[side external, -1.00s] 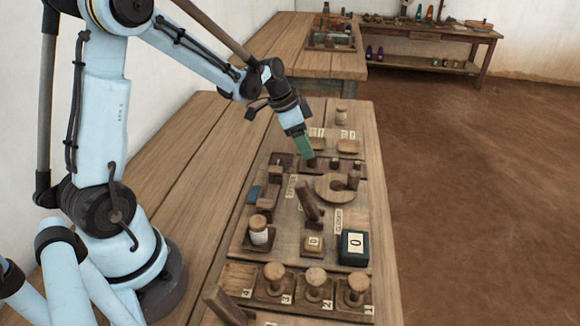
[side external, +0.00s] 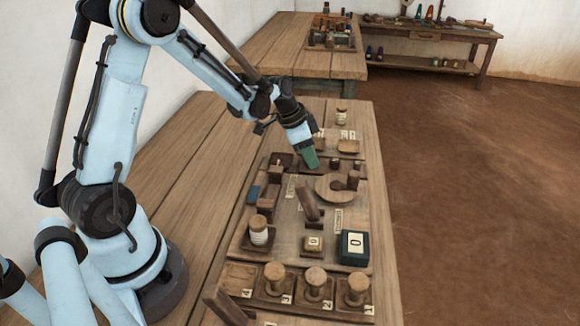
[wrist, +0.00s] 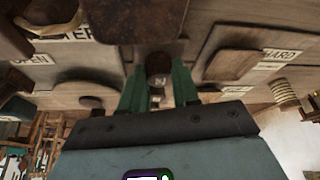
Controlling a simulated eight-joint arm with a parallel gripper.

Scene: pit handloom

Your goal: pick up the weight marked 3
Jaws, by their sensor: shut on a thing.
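My gripper (side external: 310,164) is low over the far part of the wooden board. In the wrist view its green fingers (wrist: 158,92) are shut on a small dark brown round-topped piece (wrist: 158,64). A small pale mark on this piece is too small to read surely, so I cannot tell whether it is the weight marked 3. In the side external view the fingers hide it. In the near tray, round-topped wooden pieces stand by the labels 3 (side external: 275,275), 2 (side external: 316,278) and 1 (side external: 357,286). The place labelled 4 (side external: 238,277) is empty.
A round wooden disc (side external: 329,189) lies close by the gripper. The table's left side (side external: 190,200) is clear.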

